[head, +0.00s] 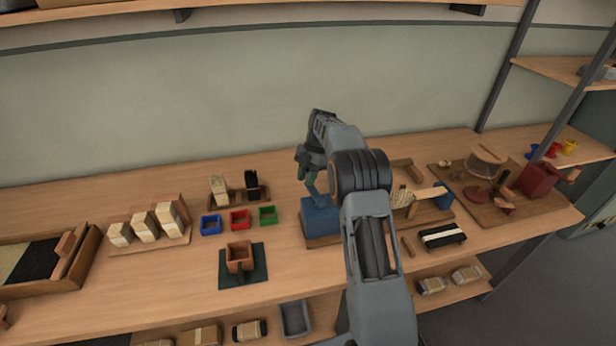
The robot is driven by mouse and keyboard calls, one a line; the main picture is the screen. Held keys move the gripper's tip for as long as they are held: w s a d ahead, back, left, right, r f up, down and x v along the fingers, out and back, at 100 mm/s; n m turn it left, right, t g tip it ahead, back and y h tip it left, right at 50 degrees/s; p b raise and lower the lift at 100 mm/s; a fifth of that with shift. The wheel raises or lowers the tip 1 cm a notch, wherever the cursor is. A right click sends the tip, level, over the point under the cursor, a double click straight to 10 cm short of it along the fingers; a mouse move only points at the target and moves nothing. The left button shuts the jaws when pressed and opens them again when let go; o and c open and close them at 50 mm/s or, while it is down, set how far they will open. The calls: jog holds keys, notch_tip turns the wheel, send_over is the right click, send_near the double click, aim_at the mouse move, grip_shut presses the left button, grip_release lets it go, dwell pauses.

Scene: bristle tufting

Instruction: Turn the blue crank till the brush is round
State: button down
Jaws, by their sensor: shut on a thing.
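A blue box (321,217) stands on a wooden base at the middle of the bench. A blue crank (313,186) rises from its top. My gripper (304,170) points down above the box, shut on the upper end of the crank. The grip itself is small and partly hidden by dark gripper parts. My forearm covers the area right of the box. A pale bristly piece (403,198) shows just right of my arm, beside a wooden bar; I cannot tell if it is the brush or how round it is.
Blue (210,225), red (240,219) and green (268,215) trays lie left of the box. A brown cup (239,257) sits on a dark mat in front. A red device (537,180) stands at the right.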

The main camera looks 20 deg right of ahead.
jog(key=c, duration=0.9)
grip_release()
jog(key=shift+p+v, duration=2.25)
jog(key=shift+v, duration=4.6)
